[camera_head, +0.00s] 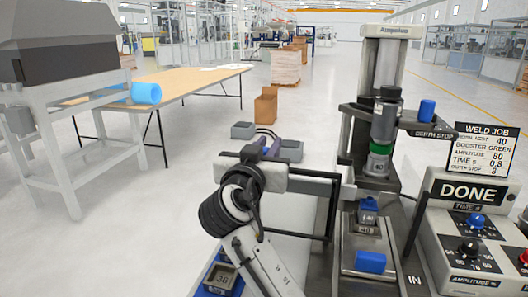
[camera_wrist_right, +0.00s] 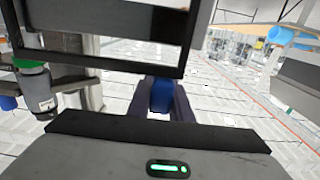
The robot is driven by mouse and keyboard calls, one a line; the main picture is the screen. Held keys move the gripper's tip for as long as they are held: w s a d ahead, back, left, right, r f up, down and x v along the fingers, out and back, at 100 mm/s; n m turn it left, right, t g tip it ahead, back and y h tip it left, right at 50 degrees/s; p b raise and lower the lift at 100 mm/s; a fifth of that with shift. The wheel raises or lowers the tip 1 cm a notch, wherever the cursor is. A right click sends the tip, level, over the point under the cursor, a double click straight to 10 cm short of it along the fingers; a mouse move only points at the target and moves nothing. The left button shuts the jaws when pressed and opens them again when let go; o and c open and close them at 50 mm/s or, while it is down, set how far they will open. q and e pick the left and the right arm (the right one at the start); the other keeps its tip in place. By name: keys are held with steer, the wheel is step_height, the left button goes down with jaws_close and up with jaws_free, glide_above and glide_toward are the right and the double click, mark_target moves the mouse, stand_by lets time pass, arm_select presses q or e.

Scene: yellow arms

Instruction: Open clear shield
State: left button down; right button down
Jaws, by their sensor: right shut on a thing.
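The clear shield's black frame (camera_head: 331,205) stands out to the left of the welding press in the head view. Its frame and see-through panel fill the top of the right wrist view (camera_wrist_right: 110,68). My right gripper (camera_head: 268,143) is at the far left end of the frame. In the right wrist view its dark fingers (camera_wrist_right: 160,97) are closed around a small blue part, which looks like the shield's handle; the contact is partly hidden. The press (camera_head: 382,125) has a blue-and-grey part (camera_head: 367,212) in its nest, with no panel visible in front. My left gripper is out of view.
A control box (camera_head: 460,235) with a DONE display and knobs stands right of the press. A blue block (camera_head: 370,262) lies at the front of the fixture. A tray part (camera_head: 222,277) sits at the lower left.

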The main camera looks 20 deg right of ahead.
steer(key=c, duration=1.6)
jaws_free()
steer(key=b+v, duration=0.1)
steer(key=v, duration=0.6)
steer(key=shift+s+a, duration=0.2)
steer(key=shift+s, duration=0.05)
